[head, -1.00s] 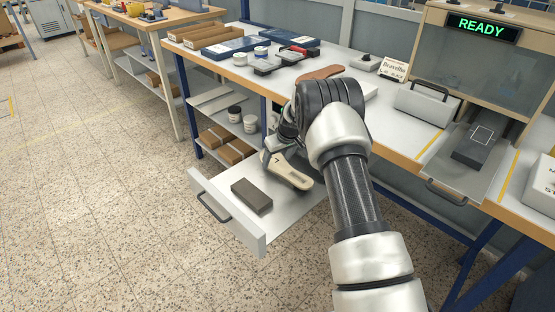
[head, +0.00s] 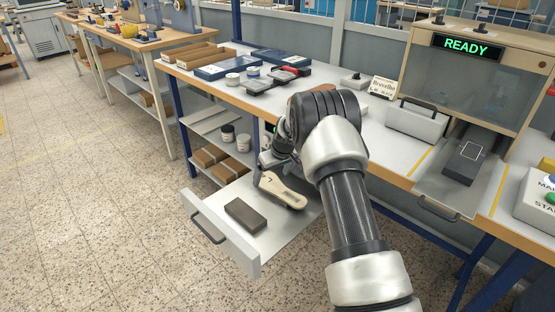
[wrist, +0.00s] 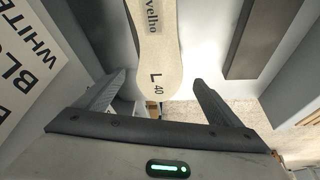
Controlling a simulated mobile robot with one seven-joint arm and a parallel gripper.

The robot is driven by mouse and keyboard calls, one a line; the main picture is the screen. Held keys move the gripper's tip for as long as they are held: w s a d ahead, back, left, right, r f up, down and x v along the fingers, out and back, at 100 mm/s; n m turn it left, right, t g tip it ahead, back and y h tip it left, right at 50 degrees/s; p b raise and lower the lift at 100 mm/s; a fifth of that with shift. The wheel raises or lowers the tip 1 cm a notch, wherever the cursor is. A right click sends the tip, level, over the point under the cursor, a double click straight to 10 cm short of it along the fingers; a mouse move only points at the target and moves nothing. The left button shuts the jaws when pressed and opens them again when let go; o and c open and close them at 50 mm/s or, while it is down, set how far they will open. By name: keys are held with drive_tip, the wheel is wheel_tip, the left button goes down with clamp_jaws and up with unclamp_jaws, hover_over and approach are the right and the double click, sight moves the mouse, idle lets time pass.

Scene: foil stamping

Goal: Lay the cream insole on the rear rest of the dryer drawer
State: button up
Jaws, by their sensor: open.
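The cream insole (head: 283,191) lies in the open dryer drawer (head: 262,240), behind a dark grey block. In the wrist view the insole (wrist: 155,55) shows part of a printed name and "L 40" at its near end. My gripper (wrist: 160,100) is open, its fingers to either side of the insole's near end and not touching it. In the head view my gripper (head: 275,157) is just behind and above the insole, partly hidden by my arm. The rear rest is not clearly visible; I cannot tell what supports the insole.
The dark block (head: 245,214) sits near the drawer front; it also shows in the wrist view (wrist: 262,35). The bench (head: 340,115) overhangs the drawer's rear. Jars (head: 243,142) and brown boxes (head: 208,156) stand on shelves to the left. The floor in front is clear.

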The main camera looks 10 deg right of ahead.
drive_tip(key=p+v, duration=0.3)
drive_tip(key=v, duration=1.2)
drive_tip(key=shift+r, duration=0.1)
drive_tip(key=s+a+r+m, duration=0.1)
drive_tip(key=s+r+m, duration=0.1)
drive_tip(key=s+r, duration=1.6)
drive_tip(key=s+r+m+t+h, duration=0.1)
drive_tip(key=s+r+m+h, duration=0.15)
drive_tip(key=s, duration=2.05)
wheel_tip(320, 180, up, 24)
drive_tip(key=p, duration=2.3)
drive_tip(key=shift+d+y+p, duration=0.35)
